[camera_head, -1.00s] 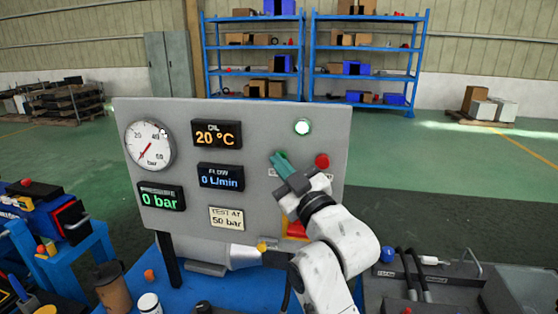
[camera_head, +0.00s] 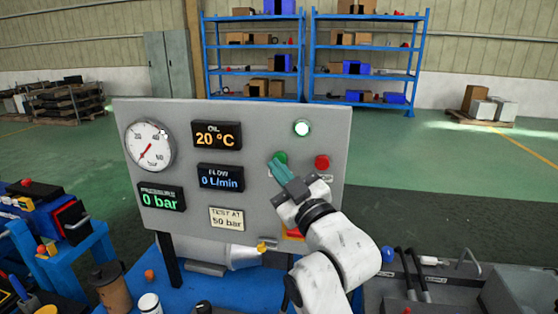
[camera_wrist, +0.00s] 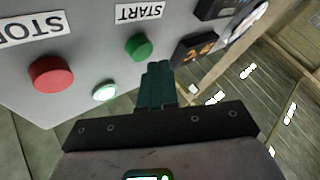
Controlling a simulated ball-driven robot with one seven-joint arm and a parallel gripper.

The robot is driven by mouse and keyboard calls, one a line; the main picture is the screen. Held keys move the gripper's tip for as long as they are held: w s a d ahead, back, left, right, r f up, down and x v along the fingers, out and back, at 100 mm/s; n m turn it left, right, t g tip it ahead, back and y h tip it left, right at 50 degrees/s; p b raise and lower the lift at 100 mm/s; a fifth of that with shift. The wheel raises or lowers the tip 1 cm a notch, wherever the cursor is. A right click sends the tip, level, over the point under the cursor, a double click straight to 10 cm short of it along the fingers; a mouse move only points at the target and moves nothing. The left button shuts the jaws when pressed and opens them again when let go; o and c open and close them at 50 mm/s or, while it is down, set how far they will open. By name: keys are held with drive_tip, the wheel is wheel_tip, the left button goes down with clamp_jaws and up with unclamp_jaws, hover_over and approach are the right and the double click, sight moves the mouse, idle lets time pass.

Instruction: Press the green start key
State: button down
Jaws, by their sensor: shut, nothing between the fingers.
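The green start key (camera_head: 281,157) is a round button on the grey panel (camera_head: 262,130). It also shows in the wrist view (camera_wrist: 138,46), upside down, beside the START label (camera_wrist: 139,12). My gripper (camera_head: 275,165) has its teal fingers shut and empty, with the tips just below and left of the green key in the head view. In the wrist view the fingertips (camera_wrist: 158,66) lie just beside the key, not over it. I cannot tell how much gap is left to the panel.
A red stop button (camera_head: 322,162) sits right of the green key, and a lit white lamp (camera_head: 302,128) is above them. The dial (camera_head: 150,146) and displays fill the panel's left. A cup (camera_head: 111,287) and a white jar (camera_head: 149,303) stand on the blue bench.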

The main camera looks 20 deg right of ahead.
drive_tip(key=shift+s+a+p, duration=0.25)
drive_tip(key=shift+s+a, duration=0.5)
drive_tip(key=shift+s, duration=0.3)
drive_tip(key=shift+s+a+p, duration=0.25)
drive_tip(key=shift+s+a, duration=0.45)
drive_tip(key=shift+s, duration=0.3)
drive_tip(key=s+d+f+m+g+h, duration=0.1)
drive_tip(key=s+f+m+g, duration=0.15)
drive_tip(key=f, duration=0.55)
drive_tip(key=s+d+f+m+g, duration=0.1)
drive_tip(key=s+d+f+g, duration=0.1)
drive_tip(key=s+f+g, duration=0.35)
drive_tip(key=s+d+f+m+g+h, duration=0.1)
drive_tip(key=s+f, duration=0.1)
drive_tip(key=f, duration=0.7)
drive_tip(key=s+d+f+m+g, duration=0.1)
drive_tip(key=s+d+f+g, duration=0.1)
drive_tip(key=s+f+g, duration=0.3)
drive_tip(key=s+d+f+m+g, duration=0.2)
drive_tip(key=s+f+g, duration=0.4)
drive_tip(key=s+f, duration=0.7)
drive_tip(key=s, duration=0.8)
drive_tip(key=shift+h, duration=0.4)
drive_tip(key=shift+d, duration=0.1)
